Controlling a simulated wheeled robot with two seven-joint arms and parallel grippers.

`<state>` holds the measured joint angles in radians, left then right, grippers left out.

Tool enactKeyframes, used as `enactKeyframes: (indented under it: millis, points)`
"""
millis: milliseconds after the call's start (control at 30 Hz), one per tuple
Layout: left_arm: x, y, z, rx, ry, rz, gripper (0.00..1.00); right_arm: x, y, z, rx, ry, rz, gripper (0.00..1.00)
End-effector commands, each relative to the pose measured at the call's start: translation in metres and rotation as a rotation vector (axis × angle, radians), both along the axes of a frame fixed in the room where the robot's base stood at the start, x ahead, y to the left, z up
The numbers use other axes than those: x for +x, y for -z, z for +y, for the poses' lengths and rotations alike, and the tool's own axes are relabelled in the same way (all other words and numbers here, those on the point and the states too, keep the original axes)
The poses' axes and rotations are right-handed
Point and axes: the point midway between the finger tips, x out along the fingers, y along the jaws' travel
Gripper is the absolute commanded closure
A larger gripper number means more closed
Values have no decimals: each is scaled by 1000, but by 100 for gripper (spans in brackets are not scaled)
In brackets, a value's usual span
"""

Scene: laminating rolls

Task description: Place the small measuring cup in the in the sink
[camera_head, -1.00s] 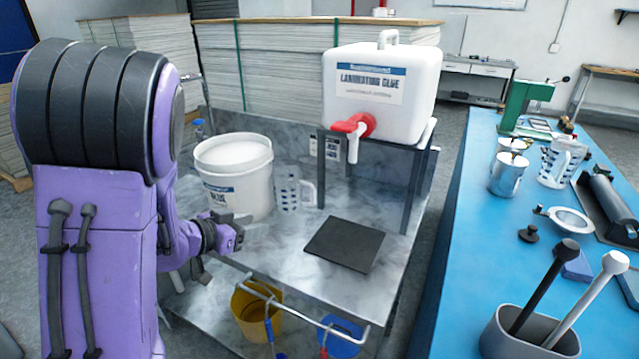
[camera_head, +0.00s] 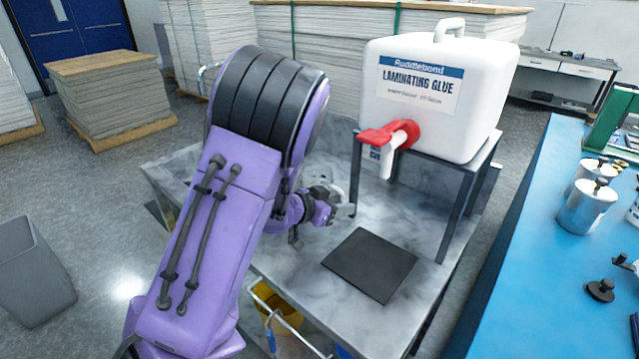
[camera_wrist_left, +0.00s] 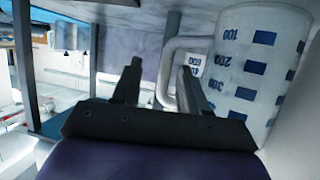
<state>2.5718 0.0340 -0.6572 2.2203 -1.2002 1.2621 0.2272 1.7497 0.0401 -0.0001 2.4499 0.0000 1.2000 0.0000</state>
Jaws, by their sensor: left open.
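My left gripper (camera_head: 346,202) is over the marble-look counter (camera_head: 300,245), below the red tap of the glue container. In the left wrist view its two fingers (camera_wrist_left: 159,70) are apart. A clear measuring cup with blue marks (camera_wrist_left: 258,65) stands close to the right finger in that view. A pale handle (camera_wrist_left: 172,55) shows between and behind the fingers; I cannot tell whether it lies between them. A smaller piece with blue marks (camera_wrist_left: 197,65) shows behind the handle. In the head view my arm hides most of the cup area. I cannot make out a sink.
The white glue container (camera_head: 430,95) stands on a dark metal stand (camera_head: 450,215) behind the gripper. A black mat (camera_head: 370,263) lies on the counter in front. A yellow bucket (camera_head: 282,318) is below. The blue table (camera_head: 540,250) is at right, a grey bin (camera_head: 35,275) at left.

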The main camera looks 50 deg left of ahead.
Motion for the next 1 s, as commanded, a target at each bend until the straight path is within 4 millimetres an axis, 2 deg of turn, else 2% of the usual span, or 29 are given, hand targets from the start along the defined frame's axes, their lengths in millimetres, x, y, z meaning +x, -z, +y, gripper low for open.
enactKeyframes:
  millis: [133, 367, 400, 500, 833, 1000]
  points:
    - [17, 7, 1, 1, -4, 1, 57, 0, -3, 0, 0, 0, 0, 57]
    - [19, 8, 0, 1, -5, 0, 57, 0, -3, 0, 0, 0, 0, 57]
    - [19, 8, 0, 1, -4, 0, 70, 0, -3, 0, 0, 0, 0, 57]
    - [19, 8, 1, 1, -5, 0, 100, 0, -3, 0, 0, 0, 0, 57]
    - [18, 7, 1, 1, -5, 0, 100, 0, -4, 0, 0, 0, 0, 57]
    - [19, -7, 1, 1, -5, 0, 100, 0, -20, 0, 0, 0, 0, 57]
